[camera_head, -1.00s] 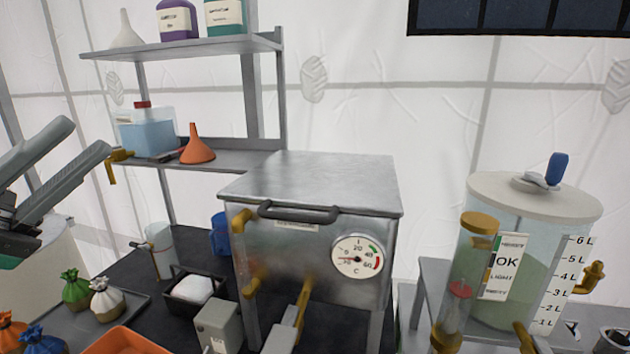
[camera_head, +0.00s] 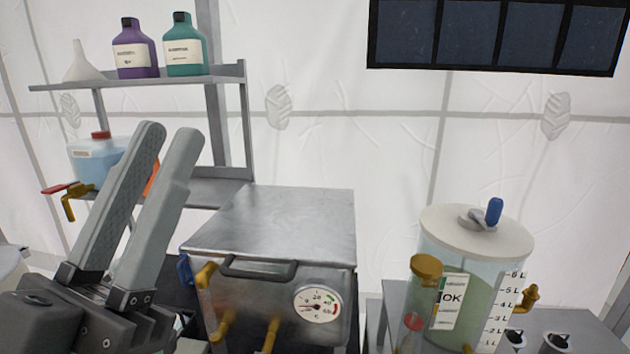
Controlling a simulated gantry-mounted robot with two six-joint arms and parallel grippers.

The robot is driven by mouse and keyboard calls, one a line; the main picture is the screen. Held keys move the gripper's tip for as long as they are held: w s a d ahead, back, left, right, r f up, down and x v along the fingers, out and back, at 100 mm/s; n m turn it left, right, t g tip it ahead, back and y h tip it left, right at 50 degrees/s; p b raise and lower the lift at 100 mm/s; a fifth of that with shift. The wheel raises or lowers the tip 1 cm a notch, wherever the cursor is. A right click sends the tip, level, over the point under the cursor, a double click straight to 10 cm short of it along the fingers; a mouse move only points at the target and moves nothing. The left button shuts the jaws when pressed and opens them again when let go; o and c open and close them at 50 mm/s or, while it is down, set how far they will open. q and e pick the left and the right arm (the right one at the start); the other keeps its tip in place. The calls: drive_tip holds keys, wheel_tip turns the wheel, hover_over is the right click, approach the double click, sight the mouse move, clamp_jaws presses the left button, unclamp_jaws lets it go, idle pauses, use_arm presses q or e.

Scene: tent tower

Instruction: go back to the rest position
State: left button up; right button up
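My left gripper (camera_head: 166,133) stands at the left of the head view with its two grey fingers pointing up. A gap shows between the fingers and nothing is held in it. It appears in front of the shelf and left of the metal box with the gauge, and covers part of the blue-liquid container (camera_head: 90,158) and most of the orange funnel (camera_head: 153,178). My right gripper is not in view.
A metal box (camera_head: 275,218) with a dial gauge (camera_head: 318,304) stands in the middle. A clear tank (camera_head: 480,255) with a white lid stands at right. The upper shelf holds a white funnel (camera_head: 82,65), a purple bottle (camera_head: 134,55) and a teal bottle (camera_head: 184,50).

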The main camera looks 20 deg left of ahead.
use_arm(q)
wheel_tip(320, 180, up, 37)
drive_tip(key=w+n+p, duration=0.1)
drive_tip(key=n+p, duration=0.1)
drive_tip(key=p, duration=3.6)
drive_tip(key=shift+g, duration=0.4)
wheel_tip(320, 180, down, 33)
drive_tip(key=b, duration=3.3)
drive_tip(key=shift+f+b, duration=0.2)
drive_tip(key=shift+b, duration=0.1)
